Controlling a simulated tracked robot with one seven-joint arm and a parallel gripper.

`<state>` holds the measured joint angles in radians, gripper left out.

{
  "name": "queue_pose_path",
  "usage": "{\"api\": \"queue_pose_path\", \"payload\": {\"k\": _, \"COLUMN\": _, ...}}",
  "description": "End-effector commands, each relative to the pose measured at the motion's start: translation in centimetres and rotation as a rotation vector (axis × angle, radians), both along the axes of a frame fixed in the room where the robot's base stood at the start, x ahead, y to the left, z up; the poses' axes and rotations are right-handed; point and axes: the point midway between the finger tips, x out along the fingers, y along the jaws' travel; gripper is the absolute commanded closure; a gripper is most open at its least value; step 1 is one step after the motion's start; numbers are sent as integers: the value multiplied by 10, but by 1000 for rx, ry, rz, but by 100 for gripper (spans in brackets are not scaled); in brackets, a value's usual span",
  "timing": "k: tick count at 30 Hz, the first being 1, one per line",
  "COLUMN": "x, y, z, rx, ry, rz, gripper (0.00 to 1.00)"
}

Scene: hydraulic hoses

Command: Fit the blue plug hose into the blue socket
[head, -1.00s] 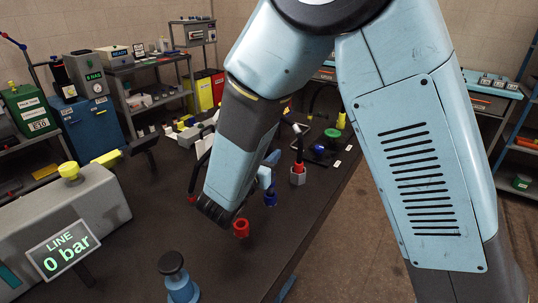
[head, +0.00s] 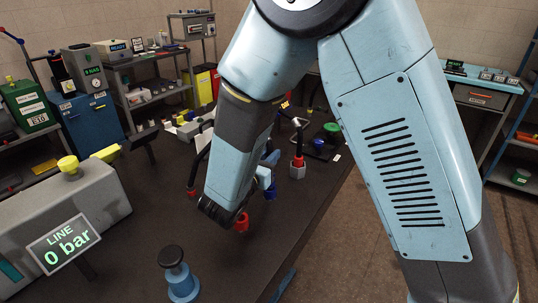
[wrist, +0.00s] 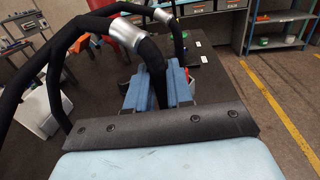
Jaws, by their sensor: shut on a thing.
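My gripper (wrist: 157,92) is shut on a black hose (wrist: 155,62) with a silver sleeve, seen upright between its light-blue jaws in the wrist view. In the head view a dark blue plug (head: 270,190) shows just below the jaws, apparently the lower end of this hose; my forearm hides much of the grip. A round blue part (head: 319,144) sits on a dark plate farther back on the bench. I cannot tell whether it is the blue socket.
A red part (head: 242,222) shows beside my wrist. A red-ended hose stands in a pale block (head: 297,171). A green knob (head: 332,127) is behind. A blue post with a black knob (head: 171,257) stands in front. The grey line unit (head: 80,205) reads 0 bar.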

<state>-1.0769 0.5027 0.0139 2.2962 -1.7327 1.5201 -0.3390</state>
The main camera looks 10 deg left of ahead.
Motion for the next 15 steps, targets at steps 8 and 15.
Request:
{"api": "queue_pose_path", "payload": {"k": 8, "x": 0, "y": 0, "z": -5, "rx": -1, "ry": 0, "rz": 0, "gripper": 100}}
{"api": "queue_pose_path", "payload": {"k": 15, "x": 0, "y": 0, "z": -10, "rx": 0, "ry": 0, "rz": 0, "gripper": 100}}
